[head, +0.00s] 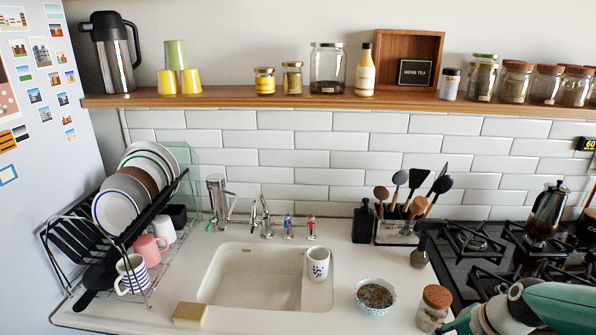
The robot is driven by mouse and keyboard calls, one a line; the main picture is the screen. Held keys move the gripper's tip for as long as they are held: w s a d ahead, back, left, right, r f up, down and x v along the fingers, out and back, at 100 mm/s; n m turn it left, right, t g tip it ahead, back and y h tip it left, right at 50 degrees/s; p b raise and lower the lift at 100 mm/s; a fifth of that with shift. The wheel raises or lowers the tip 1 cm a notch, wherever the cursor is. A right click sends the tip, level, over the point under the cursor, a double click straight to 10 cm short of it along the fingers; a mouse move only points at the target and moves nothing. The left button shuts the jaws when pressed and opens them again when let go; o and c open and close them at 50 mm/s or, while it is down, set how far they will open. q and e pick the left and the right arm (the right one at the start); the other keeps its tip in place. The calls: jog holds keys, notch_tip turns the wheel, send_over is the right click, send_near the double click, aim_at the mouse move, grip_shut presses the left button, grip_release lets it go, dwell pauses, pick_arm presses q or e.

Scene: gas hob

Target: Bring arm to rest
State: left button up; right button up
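A teal and white link of my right arm (560,305) comes in at the bottom right corner, in front of the black gas hob (452,262). The arm covers the near right part of the hob. I cannot make out the fingers of my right gripper. My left arm and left gripper do not show in the head view. A moka pot (548,212) stands upright at the back right of the hob.
A sink (225,275) holds a patterned cup (318,264). A loaded dish rack (75,245) stands left. A bowl (375,296), cork-lidded jar (434,307), utensil holder (398,230) and sponge (190,313) stand on the counter. A laden shelf (220,99) runs above.

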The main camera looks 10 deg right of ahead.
jog(key=s+a+f+n+g, duration=0.1)
jog(key=s+a+f+n, duration=0.2)
jog(key=a+f, duration=0.5)
jog(key=s+a+f+n+g+y, duration=0.1)
jog(key=s+a+f+n, duration=0.2)
jog(key=s+a+f, duration=0.2)
jog(key=s+a+f+n+g, duration=0.1)
jog(key=s+a+f+n, duration=0.2)
jog(key=a+f, duration=0.8)
jog(key=shift+s+f+n+g, duration=0.4)
jog(key=shift+s+f, duration=0.45)
jog(key=shift+f, duration=0.65)
